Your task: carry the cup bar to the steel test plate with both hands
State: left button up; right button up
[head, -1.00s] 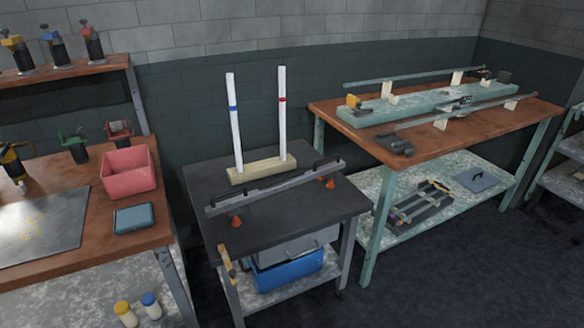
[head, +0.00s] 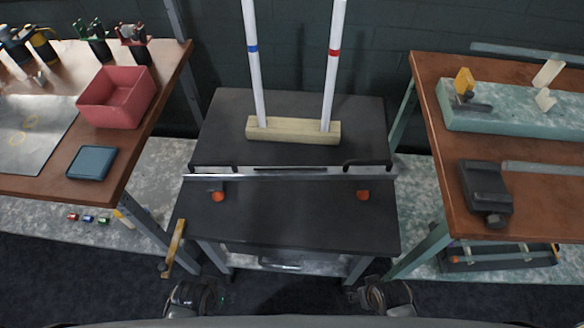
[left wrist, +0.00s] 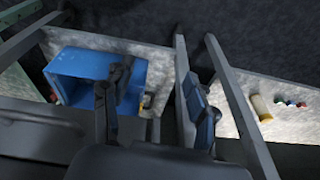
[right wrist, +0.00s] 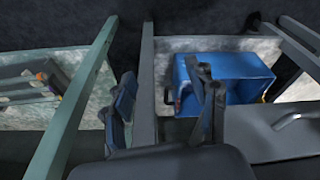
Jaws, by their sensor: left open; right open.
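The cup bar (head: 290,177) is a long grey bar with black handles near its ends and orange cups below. It lies crosswise on the dark table in the head view. The steel test plate (head: 28,135) lies flat on the left wooden bench. My left gripper (head: 193,297) and right gripper (head: 382,297) are low at the picture's bottom, in front of the table and apart from the bar. The left wrist view shows spread, empty fingers (left wrist: 155,80). The right wrist view also shows spread, empty fingers (right wrist: 160,78). Neither wrist view shows the bar.
A wooden block (head: 290,130) with two upright white tubes stands behind the bar. A red bin (head: 117,97) and a blue-grey box (head: 92,163) sit beside the plate. A right bench (head: 440,190) flanks the table. A blue bin (left wrist: 85,75) is on the lower shelf.

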pick_arm(q)
notch_tip(320, 180, up, 17)
jog(key=w+t+p, duration=0.1)
jog(key=w+p, duration=0.1)
jog(key=w, duration=0.1)
pick_arm(e)
notch_tip(320, 180, up, 17)
jog(key=w, duration=0.2)
pick_arm(q)
jog(key=w+d+r+m+h, duration=0.2)
jog(key=w+d+r+m, duration=0.4)
jog(key=r, duration=0.2)
notch_tip(320, 180, up, 6)
jog(key=m+g+y, duration=0.1)
jog(key=m+y, duration=0.1)
jog(key=m, duration=0.8)
send_over(205, 172)
jog(key=s, duration=0.3)
jog(key=shift+w+a+r, duration=0.1)
jog(key=shift+w+r, duration=0.05)
jog(key=shift+w, duration=0.05)
pick_arm(e)
notch_tip(205, 172, up, 15)
jog(key=n, duration=1.6)
send_over(376, 171)
jog(key=s, duration=0.3)
jog(key=shift+w+f, duration=0.15)
jog(key=shift+w, duration=0.1)
jog(key=shift+f, duration=0.1)
